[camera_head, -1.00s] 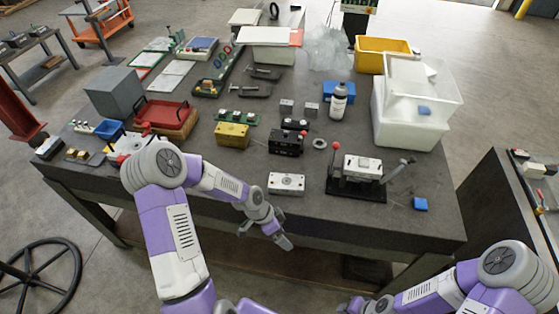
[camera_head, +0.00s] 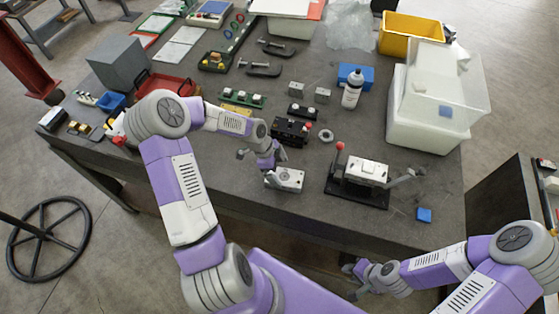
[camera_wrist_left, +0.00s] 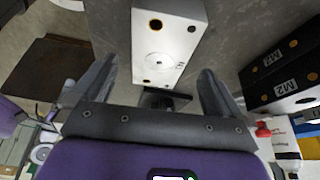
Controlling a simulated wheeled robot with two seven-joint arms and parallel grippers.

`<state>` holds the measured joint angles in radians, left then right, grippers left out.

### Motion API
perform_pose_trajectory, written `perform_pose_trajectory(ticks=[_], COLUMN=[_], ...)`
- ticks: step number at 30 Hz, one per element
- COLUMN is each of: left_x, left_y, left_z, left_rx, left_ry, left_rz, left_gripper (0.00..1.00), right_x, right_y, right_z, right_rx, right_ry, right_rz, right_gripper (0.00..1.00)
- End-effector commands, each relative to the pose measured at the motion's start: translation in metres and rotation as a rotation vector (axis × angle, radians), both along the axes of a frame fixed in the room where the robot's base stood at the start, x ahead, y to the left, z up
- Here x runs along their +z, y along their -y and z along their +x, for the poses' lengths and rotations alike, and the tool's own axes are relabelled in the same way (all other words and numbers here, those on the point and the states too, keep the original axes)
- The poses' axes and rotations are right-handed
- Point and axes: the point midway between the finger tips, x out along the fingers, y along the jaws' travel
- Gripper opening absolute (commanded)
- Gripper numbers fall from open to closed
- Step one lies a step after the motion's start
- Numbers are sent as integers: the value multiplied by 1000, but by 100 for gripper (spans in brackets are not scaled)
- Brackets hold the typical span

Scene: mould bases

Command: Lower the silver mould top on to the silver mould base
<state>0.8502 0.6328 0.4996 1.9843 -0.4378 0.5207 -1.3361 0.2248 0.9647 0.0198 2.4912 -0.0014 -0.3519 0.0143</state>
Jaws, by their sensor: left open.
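A silver mould block (camera_head: 287,181) with a round centre mark and holes lies near the table's front edge. It also shows in the left wrist view (camera_wrist_left: 168,42), ahead of the fingers. A second silver-white block (camera_head: 366,172) sits in a black stand (camera_head: 357,192) to its right. I cannot tell by looks which is the mould top and which the base. My right gripper (camera_head: 352,277) is low, off the table's front.
A black block (camera_head: 291,131), labelled M2 in the left wrist view (camera_wrist_left: 284,78), lies behind the silver block. The stand has a red-knobbed post and a lever.

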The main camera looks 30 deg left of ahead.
Motion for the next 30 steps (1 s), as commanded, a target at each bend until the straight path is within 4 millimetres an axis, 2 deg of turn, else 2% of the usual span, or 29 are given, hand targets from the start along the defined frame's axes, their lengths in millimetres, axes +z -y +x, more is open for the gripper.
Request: perform_pose_trajectory(ticks=[3, 9, 21, 30], left_x=[-19, -41, -48, -48], left_y=[9, 17, 19, 19], left_z=[2, 6, 7, 7], left_rx=[-3, -2, 1, 0], left_ry=[-2, -1, 1, 1], left_rz=[-3, -1, -1, 0], left_gripper=[100, 100, 100, 54], right_x=[-1, -1, -1, -1], right_y=[0, 0, 0, 0], right_z=[0, 0, 0, 0], right_rx=[0, 0, 0, 0], right_ry=[0, 1, 1, 1], right_rz=[0, 0, 0, 0], right_gripper=[36, 36, 36, 36])
